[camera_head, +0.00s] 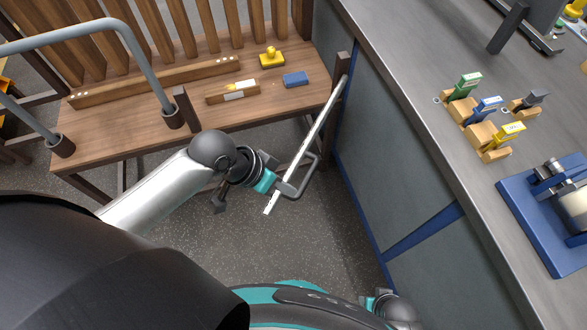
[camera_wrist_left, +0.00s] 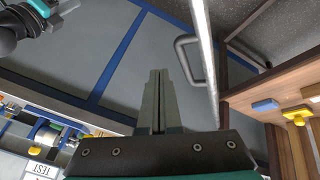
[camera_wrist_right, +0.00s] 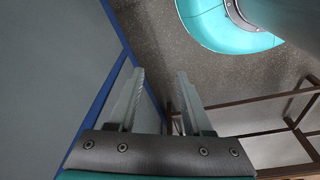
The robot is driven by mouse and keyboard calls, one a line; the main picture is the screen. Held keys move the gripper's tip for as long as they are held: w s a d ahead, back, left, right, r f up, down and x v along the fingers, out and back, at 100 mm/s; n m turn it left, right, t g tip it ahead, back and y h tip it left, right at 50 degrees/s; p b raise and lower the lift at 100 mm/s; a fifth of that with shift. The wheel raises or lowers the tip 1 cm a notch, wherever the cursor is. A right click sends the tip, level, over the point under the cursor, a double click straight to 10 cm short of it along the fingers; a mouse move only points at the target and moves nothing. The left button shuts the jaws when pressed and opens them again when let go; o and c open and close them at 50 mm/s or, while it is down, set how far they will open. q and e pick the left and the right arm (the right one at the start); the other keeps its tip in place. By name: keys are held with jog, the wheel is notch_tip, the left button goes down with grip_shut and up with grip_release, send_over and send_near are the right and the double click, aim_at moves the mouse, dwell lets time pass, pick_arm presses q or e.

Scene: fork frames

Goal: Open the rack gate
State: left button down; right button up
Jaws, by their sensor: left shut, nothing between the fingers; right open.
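The rack gate is a pale straight bar (camera_head: 318,122) running from a brown post (camera_head: 343,66) at the bench's right corner towards me, at a slant over the floor. A grey bent handle (camera_head: 314,178) sticks out from its right side near the free end. In the left wrist view the handle (camera_wrist_left: 184,58) and bar (camera_wrist_left: 207,65) lie right of the fingers. My left gripper (camera_head: 289,190) is shut and empty beside the handle; contact cannot be told. My right gripper (camera_wrist_right: 161,74) is open and empty, low by the cabinet; it shows partly in the head view.
The wooden rack (camera_head: 140,125) with grey tube loops (camera_head: 150,75) stands left. On it are a yellow-handled stamp (camera_head: 271,57), a blue block (camera_head: 296,79) and a wooden block (camera_head: 225,97). A grey-blue cabinet (camera_head: 400,150) with a worktop stands right. Speckled floor (camera_head: 335,240) is free below the bar.

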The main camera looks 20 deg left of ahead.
aim_at(294, 171)
pick_arm(q)
jog(key=shift+n+h, duration=0.3)
jog(key=shift+n, duration=0.1)
jog(key=w+a, duration=0.3)
jog(key=shift+f, duration=0.2)
jog(key=shift+n, duration=0.5)
jog(key=w+f+b, duration=0.1)
jog(key=f, duration=0.1)
jog(key=w+d+f+b, duration=0.1)
jog(key=w+f, duration=0.1)
jog(key=f, duration=0.1)
jog(key=w+d+f+b, duration=0.1)
jog(key=w+f, duration=0.1)
jog(key=f, duration=0.1)
jog(key=shift+w, duration=0.15)
pick_arm(e)
jog(key=s+d+f+g, duration=0.1)
jog(key=s+d+f, duration=0.1)
jog(key=s+f, duration=0.9)
jog(key=shift+s+f, duration=0.35)
jog(key=shift+s, duration=0.25)
pick_arm(q)
jog(key=shift+d, duration=0.1)
pick_arm(e)
jog(key=shift+d+r, duration=0.1)
jog(key=shift+d, duration=0.05)
